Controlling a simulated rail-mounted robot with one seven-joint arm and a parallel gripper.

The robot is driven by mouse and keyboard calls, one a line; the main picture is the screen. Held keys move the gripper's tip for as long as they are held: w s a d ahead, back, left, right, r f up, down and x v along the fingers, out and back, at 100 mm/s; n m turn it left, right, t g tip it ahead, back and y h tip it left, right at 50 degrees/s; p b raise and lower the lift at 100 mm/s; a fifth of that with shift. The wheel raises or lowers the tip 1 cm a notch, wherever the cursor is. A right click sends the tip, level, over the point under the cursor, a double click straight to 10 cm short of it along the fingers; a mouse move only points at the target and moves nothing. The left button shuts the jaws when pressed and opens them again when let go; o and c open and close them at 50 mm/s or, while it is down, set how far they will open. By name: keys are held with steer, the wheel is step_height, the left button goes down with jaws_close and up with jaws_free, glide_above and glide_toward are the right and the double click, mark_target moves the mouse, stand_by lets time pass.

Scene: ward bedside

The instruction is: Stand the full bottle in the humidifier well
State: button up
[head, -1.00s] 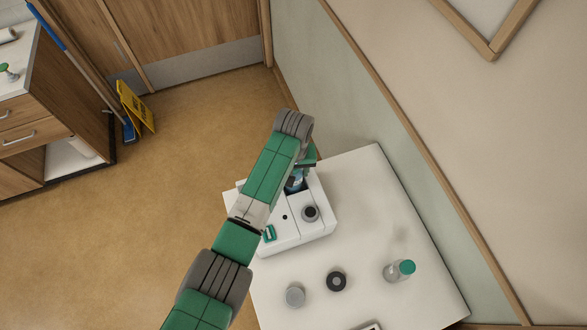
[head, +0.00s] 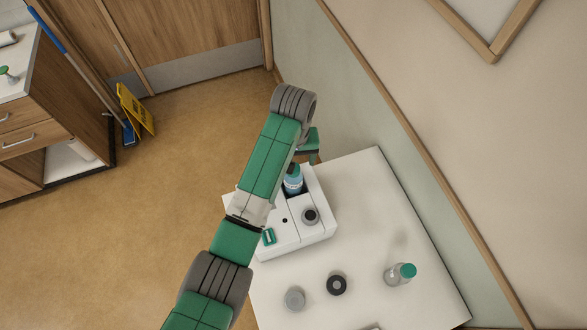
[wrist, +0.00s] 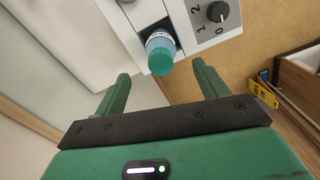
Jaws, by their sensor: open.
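The full bottle (head: 293,184), blue with a teal cap, stands in the dark well of the white humidifier (head: 302,232). In the wrist view the bottle (wrist: 161,50) sits within the well opening, its cap toward me; its base is hidden. My gripper (wrist: 162,83) is open and empty, its two green fingers apart and clear of the bottle. In the head view my gripper (head: 313,147) is partly hidden by my arm, beyond the bottle at the back of the humidifier.
A clear bottle with a green cap (head: 400,273), a grey disc (head: 295,298) and a dark ring-shaped piece (head: 336,285) are on the white table (head: 375,215). The wall is close on the right. The humidifier has a knob (head: 310,215). A yellow floor sign (head: 137,108) stands far left.

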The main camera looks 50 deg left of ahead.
steer(key=shift+r, duration=2)
